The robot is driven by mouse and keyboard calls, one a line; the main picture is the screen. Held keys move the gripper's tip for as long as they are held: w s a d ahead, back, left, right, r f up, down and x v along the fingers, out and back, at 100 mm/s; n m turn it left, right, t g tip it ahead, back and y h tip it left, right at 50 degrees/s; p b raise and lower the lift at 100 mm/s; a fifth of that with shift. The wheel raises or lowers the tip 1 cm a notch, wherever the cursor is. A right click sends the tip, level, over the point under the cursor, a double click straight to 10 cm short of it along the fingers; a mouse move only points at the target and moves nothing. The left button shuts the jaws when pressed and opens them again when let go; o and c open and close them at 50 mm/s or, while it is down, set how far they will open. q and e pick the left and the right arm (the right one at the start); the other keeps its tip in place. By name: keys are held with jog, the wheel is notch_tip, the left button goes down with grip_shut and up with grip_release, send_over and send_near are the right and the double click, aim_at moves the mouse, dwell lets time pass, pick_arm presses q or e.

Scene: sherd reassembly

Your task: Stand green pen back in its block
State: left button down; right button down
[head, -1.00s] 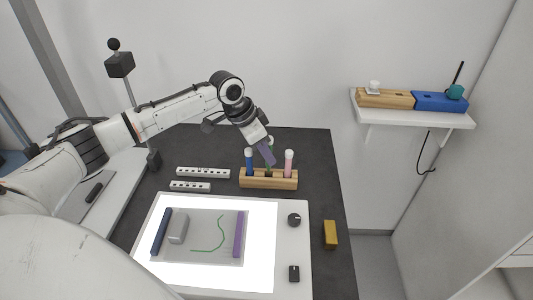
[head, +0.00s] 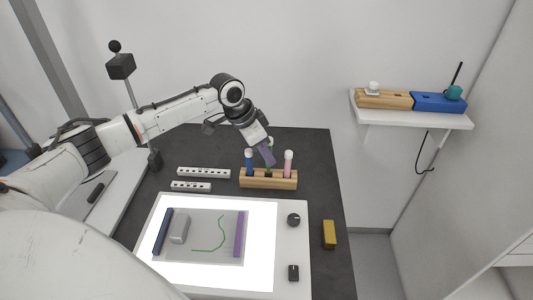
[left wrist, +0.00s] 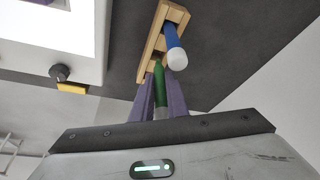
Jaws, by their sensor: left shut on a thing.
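The green pen (left wrist: 159,84) is between the purple fingers of my left gripper (left wrist: 160,100) in the left wrist view. In the head view my left gripper (head: 266,154) is above the middle of the wooden block (head: 284,184), shut on the pen, which it mostly hides. The green pen (head: 269,171) shows only as a sliver between the blue pen (head: 249,164) and the pink pen (head: 288,165), both upright in the block. The green pen's lower end meets the block in the picture; I cannot tell whether it is inside the hole. My right gripper is not in view.
A bright light panel (head: 205,282) with sherd-like pieces and a green line lies in front. Two white perforated strips (head: 204,173) lie left of the block. A yellow block (head: 329,234) is at the right. A wall shelf (head: 412,117) holds other blocks.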

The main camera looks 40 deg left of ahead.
pick_arm(q)
jog(key=shift+f+p, duration=0.2)
jog(key=shift+p, duration=0.25)
jog(key=shift+f+b, duration=0.3)
jog(key=shift+f, duration=1.55)
dwell(1.0)
jog(key=c, duration=1.7)
grip_release()
jog(key=shift+o, duration=0.7)
jog(key=o, duration=0.5)
jog(key=shift+c, duration=0.2)
jog(key=shift+r, duration=0.1)
